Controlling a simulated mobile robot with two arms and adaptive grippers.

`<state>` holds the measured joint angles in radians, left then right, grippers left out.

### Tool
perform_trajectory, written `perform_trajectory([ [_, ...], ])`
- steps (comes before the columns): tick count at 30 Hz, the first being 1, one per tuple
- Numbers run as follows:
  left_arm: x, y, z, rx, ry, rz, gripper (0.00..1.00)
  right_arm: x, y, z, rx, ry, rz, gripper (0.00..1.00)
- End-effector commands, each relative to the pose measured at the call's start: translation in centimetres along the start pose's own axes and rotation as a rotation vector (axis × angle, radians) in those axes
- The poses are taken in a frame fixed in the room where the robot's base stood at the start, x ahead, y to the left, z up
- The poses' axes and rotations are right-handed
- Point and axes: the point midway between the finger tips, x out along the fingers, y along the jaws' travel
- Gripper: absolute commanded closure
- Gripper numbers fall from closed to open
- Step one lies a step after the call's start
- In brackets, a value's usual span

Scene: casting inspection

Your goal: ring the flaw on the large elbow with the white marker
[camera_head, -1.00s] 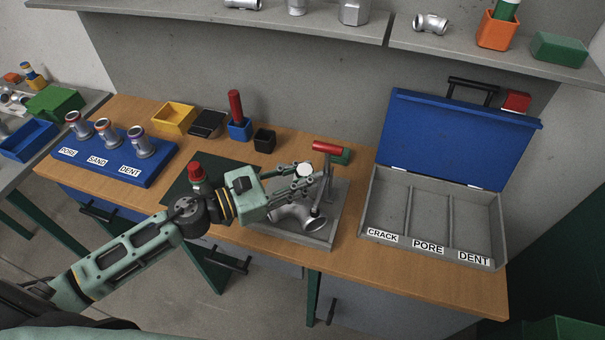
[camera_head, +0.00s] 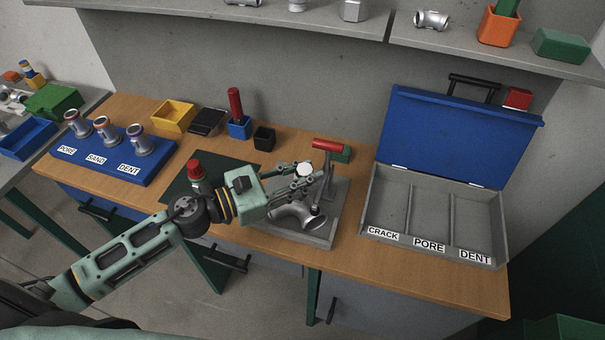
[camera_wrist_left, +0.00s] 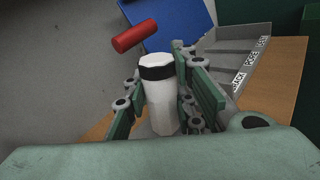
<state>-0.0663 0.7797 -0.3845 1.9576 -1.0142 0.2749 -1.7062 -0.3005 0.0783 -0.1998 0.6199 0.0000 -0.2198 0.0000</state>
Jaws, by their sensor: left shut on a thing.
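The large elbow (camera_head: 296,215) is a grey metal casting lying on a grey fixture plate (camera_head: 318,238) with a red-handled clamp (camera_head: 327,146) at its back right. My left gripper (camera_head: 306,180) is above the elbow, shut on the white marker (camera_head: 304,170). In the left wrist view the marker (camera_wrist_left: 164,105) stands between the green finger pads, with a black band near its top. The marker's lower end and any flaw on the elbow cannot be made out. My right gripper is not in view.
An open blue case (camera_head: 459,136) with grey compartments labelled CRACK, PORE and DENT stands right of the fixture. A red-capped bottle (camera_head: 196,172) stands on the dark mat (camera_head: 222,172) behind my arm. A shelf (camera_head: 340,32) runs above.

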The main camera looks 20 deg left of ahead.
Motion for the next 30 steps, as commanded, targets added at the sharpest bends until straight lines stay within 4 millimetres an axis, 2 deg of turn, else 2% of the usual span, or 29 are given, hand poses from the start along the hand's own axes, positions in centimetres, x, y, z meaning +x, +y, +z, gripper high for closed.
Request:
perform_trajectory([
  [30, 0.04, -0.17, -0.63, 0.0, 0.0, 0.0, 1.0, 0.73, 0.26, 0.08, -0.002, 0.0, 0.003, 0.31],
])
